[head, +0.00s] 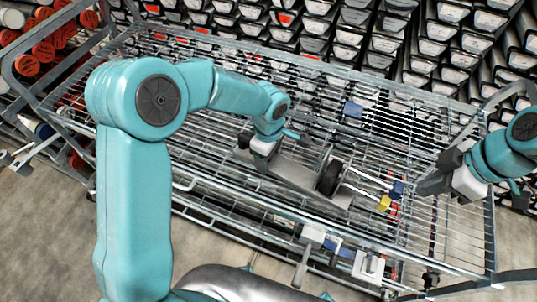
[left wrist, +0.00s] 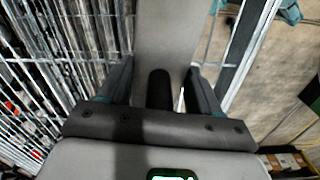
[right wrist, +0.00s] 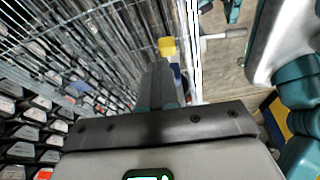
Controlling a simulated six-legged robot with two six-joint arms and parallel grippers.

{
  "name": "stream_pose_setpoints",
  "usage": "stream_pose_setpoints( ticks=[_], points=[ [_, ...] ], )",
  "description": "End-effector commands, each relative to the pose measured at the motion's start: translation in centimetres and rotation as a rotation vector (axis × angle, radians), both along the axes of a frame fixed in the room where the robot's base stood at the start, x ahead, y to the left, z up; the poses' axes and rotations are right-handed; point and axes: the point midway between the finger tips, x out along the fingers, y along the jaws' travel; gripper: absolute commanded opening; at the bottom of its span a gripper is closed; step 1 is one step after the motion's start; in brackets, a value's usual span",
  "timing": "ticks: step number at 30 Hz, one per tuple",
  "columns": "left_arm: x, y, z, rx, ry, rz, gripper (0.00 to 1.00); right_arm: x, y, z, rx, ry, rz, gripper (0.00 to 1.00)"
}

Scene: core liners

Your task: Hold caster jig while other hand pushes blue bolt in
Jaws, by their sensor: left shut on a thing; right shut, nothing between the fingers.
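The caster jig (head: 300,176) is a grey metal plate with a dark wheel (head: 331,178) at its right end, lying over the wire cart. My left gripper (head: 264,158) is shut on the jig near its left end. The grey plate (left wrist: 168,35) stretches away between the fingers in the left wrist view. My right gripper (head: 424,187) is shut and empty, right of the jig and apart from it. A small blue piece (head: 397,188) sits beside a yellow piece (head: 384,203) between the wheel and my right gripper. I cannot tell whether this blue piece is the bolt.
The wire cart (head: 215,213) has metal rails and open mesh. Another small blue block (head: 352,109) is behind the jig. White-grey fittings (head: 368,266) hang at its front edge. Stacked core liners (head: 440,30) fill the back; orange-capped tubes (head: 25,57) are at far left.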

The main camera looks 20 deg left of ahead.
Motion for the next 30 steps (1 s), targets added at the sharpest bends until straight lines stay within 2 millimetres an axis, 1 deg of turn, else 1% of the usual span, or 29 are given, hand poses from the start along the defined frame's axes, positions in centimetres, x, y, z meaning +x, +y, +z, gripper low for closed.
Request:
stream_pose_setpoints(
  ticks=[17,30],
  points=[
    [0.0,0.0,0.0,0.000,0.000,-0.001,0.03,0.1,0.7,-2.4,-0.001,0.002,0.000,0.00],
    [0.0,0.0,0.0,0.000,0.000,-0.001,0.03,0.4,2.7,-2.5,0.001,0.001,0.002,0.00]
  ],
)
